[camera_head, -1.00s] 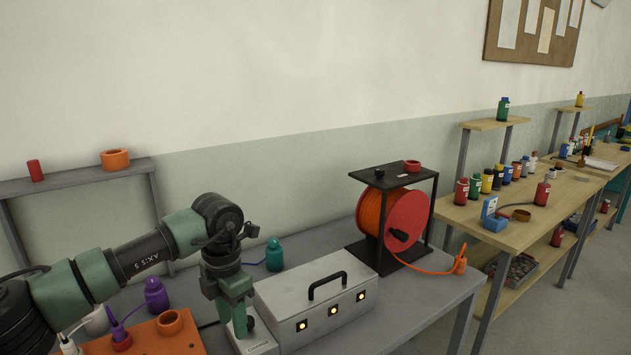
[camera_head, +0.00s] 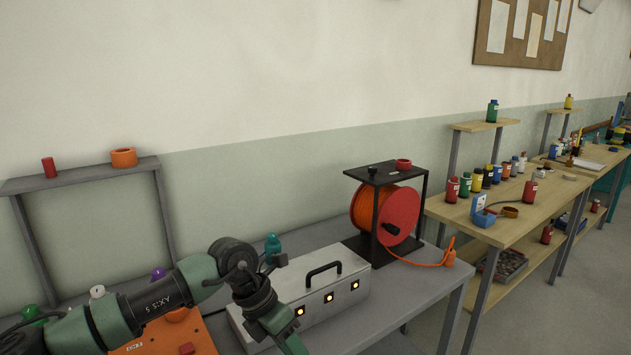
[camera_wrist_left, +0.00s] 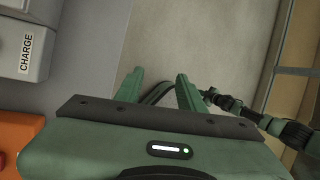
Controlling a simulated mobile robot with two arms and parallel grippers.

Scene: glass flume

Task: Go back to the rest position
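My left arm (camera_head: 150,305) comes in from the left over the grey bench. Its gripper is at the bottom edge of the head view, in front of the white box, with its tips cut off. In the left wrist view my left gripper (camera_wrist_left: 158,88) has its two green fingers apart, with nothing held between them. Floor shows beyond the fingers, past the bench edge. A dark and green arm part (camera_wrist_left: 262,118), likely of my right arm, shows at the right of the wrist view; no right gripper can be made out.
The white box (camera_head: 325,290) with a black handle and the orange cable reel (camera_head: 400,215) stand on the bench. An orange block (camera_head: 165,338) lies near my arm, also seen in the wrist view (camera_wrist_left: 15,140). A wooden table (camera_head: 500,225) with bottles stands at the right.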

